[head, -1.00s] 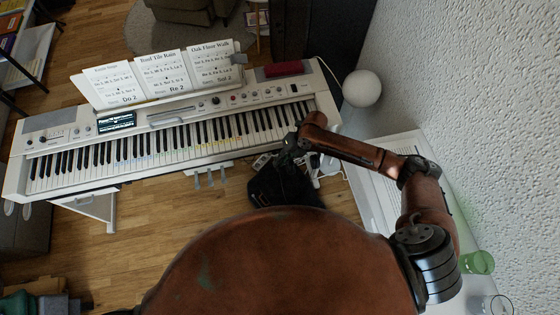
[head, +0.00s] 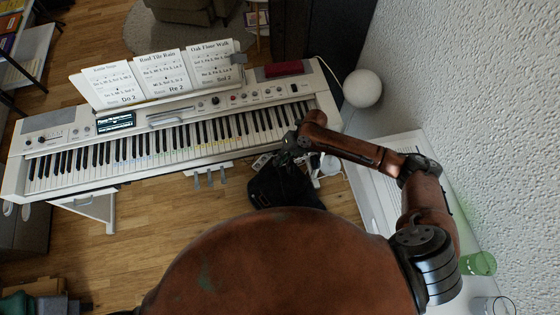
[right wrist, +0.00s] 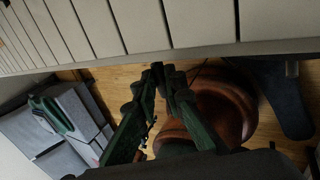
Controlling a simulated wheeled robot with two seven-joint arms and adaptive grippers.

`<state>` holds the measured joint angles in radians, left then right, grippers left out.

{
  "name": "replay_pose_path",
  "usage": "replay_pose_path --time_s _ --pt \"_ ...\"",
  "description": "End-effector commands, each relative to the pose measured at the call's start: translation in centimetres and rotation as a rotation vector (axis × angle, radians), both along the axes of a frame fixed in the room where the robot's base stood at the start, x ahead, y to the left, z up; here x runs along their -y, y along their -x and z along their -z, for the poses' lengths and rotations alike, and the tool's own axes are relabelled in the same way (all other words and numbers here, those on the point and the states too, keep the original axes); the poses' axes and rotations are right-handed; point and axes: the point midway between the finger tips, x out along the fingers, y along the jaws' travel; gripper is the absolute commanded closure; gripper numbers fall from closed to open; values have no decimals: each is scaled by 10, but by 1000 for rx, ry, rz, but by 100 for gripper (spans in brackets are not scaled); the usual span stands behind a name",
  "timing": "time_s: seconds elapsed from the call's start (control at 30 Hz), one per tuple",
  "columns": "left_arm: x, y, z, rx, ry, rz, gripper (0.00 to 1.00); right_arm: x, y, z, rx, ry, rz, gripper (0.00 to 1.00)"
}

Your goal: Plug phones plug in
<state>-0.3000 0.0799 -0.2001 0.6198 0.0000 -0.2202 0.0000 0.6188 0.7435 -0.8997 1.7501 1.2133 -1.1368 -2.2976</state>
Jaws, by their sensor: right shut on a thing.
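My right gripper (head: 288,150) is at the piano's front edge, near the right end of the keys. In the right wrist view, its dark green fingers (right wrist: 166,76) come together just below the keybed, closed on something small. The phones plug itself is too small and dark to make out between the fingertips, and the jack is not visible. My left gripper is not in view.
A black item (head: 283,188) lies on the floor below my right gripper. A power strip (head: 262,162) and piano pedals (head: 210,178) are nearby. A white table (head: 378,185) stands at the right by the wall. A round white lamp (head: 362,88) is behind it.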

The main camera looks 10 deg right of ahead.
Motion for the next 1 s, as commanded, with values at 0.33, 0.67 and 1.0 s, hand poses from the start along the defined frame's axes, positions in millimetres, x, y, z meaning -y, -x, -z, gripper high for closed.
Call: replay_pose_path --time_s 0.33,0.67,1.0 --pt "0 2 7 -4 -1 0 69 0 -9 0 1 1 0 100" --pt "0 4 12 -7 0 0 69 0 -17 0 1 0 0 100" --pt "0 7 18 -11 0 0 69 0 -25 0 1 1 0 100"
